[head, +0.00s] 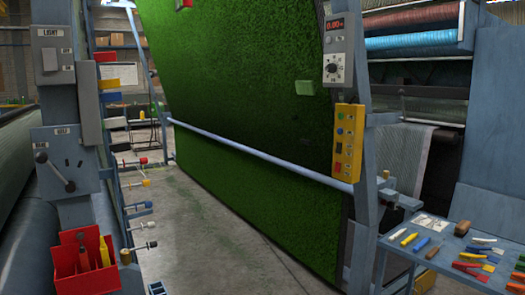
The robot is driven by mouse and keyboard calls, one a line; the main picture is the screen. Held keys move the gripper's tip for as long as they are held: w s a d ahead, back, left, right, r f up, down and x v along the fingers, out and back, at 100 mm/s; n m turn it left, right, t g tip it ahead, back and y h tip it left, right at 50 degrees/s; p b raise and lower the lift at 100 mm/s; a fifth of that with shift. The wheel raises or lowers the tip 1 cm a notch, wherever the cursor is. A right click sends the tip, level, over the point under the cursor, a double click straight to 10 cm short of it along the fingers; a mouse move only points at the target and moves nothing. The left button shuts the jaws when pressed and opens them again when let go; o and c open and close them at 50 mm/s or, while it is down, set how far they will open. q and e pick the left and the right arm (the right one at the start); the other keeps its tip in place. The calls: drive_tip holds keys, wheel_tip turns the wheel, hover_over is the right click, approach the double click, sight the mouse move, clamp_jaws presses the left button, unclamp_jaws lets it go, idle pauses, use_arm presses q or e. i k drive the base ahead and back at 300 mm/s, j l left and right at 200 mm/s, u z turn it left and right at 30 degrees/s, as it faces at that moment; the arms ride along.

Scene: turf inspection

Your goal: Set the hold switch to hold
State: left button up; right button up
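On the right post, a yellow panel (348,143) bears several coloured buttons, and a grey box (340,67) above has a round dial and a red display. Neither of my grippers is in view.
A large green turf sheet (235,95) hangs in the middle, with a pale bar (260,150) across it. A red bin (86,265) with tools is at lower left. A blue table (455,240) with several hand tools stands at right. The concrete floor (195,235) between is clear.

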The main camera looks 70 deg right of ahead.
sight(337, 170)
drive_tip(key=z, duration=2.9)
drive_tip(key=i+l, duration=0.15)
drive_tip(key=i, duration=0.45)
drive_tip(key=i+l, duration=0.1)
drive_tip(key=i, duration=0.5)
drive_tip(key=i+l, duration=0.15)
drive_tip(key=i, duration=0.45)
drive_tip(key=i+l, duration=0.15)
drive_tip(key=i, duration=0.45)
